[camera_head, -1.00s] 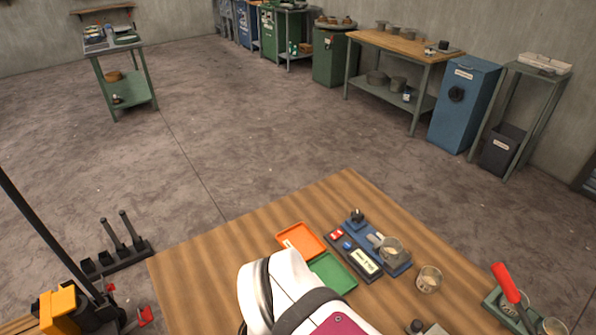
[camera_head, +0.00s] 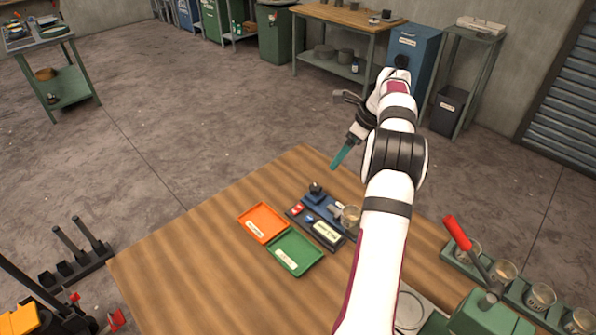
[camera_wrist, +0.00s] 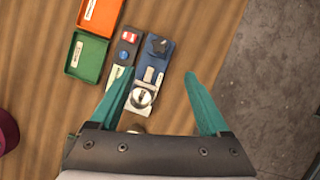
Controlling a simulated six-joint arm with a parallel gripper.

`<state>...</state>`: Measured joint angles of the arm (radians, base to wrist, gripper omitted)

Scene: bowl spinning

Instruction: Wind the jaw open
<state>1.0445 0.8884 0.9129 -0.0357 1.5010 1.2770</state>
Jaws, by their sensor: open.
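A small blue fixture (camera_head: 341,232) lies on the wooden table, also in the wrist view (camera_wrist: 156,62). At its far end is a black knob (camera_head: 316,188), which also shows in the wrist view (camera_wrist: 158,46). Grey jaw-like blocks (camera_wrist: 150,78) sit mid-fixture, with a round clear or metal cup (camera_head: 351,216) beside them; I cannot tell how wide the jaw is. My gripper (camera_wrist: 160,76), with teal fingers, is open and empty, above the fixture in the wrist view. In the head view only one finger shows clearly, beyond and above the fixture.
Beside the fixture is a dark panel (camera_head: 325,233) with red and blue buttons. An orange tray (camera_head: 263,223) and a green tray (camera_head: 294,252) lie left of it. A red-handled lever (camera_head: 458,234) stands right. My arm hides part of the table. The table's left side is clear.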

